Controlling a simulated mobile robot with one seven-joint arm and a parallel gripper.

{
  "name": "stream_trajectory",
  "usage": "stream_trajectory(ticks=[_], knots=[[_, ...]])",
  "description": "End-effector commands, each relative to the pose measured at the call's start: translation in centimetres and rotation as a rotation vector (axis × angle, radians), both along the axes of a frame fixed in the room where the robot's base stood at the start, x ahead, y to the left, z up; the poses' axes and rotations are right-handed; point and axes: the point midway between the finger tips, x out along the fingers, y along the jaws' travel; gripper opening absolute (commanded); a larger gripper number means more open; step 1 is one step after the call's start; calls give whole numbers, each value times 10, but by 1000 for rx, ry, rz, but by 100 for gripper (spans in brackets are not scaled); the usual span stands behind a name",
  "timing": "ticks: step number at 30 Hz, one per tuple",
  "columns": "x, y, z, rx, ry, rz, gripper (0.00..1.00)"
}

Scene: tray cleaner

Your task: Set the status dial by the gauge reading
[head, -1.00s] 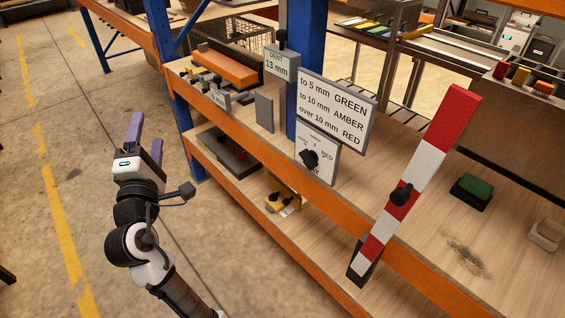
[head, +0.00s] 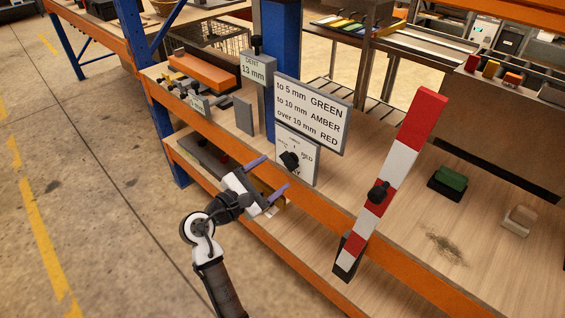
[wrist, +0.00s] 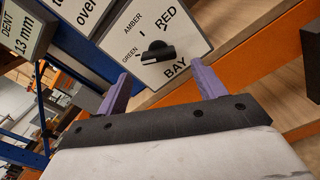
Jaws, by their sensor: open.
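The status dial plate (head: 308,174) is a pale panel with a black knob (head: 290,161), below the rule sign (head: 312,113) at the shelf edge. In the wrist view the plate (wrist: 190,45) carries the words GREEN, AMBER, RED and BAY around the knob (wrist: 157,52). The knob's bar lies roughly level in that view; which end points is unclear. The gauge label (head: 253,68) reads DENT 13 mm. The sign reads to 5 mm GREEN, to 10 mm AMBER, over 10 mm RED. My gripper (head: 278,171) is open and empty, its purple fingers facing the dial, apart from the knob.
A red-and-white striped post (head: 393,180) leans to the right of the dial. An orange shelf beam (head: 330,222) runs below the dial. A green-topped block (head: 447,182) lies on the shelf at right. The floor at left is clear.

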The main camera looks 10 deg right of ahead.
Motion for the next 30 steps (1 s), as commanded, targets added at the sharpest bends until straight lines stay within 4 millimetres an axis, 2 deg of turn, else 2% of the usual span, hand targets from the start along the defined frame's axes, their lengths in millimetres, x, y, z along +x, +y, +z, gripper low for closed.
stream_trajectory(ticks=[3,9,20,30], knots=[[14,-17,2,-1,-1,0,69],[29,-33,1,0,0,1,69],[32,-37,0,1,-1,4,69],[32,-36,0,1,-1,4,26]])
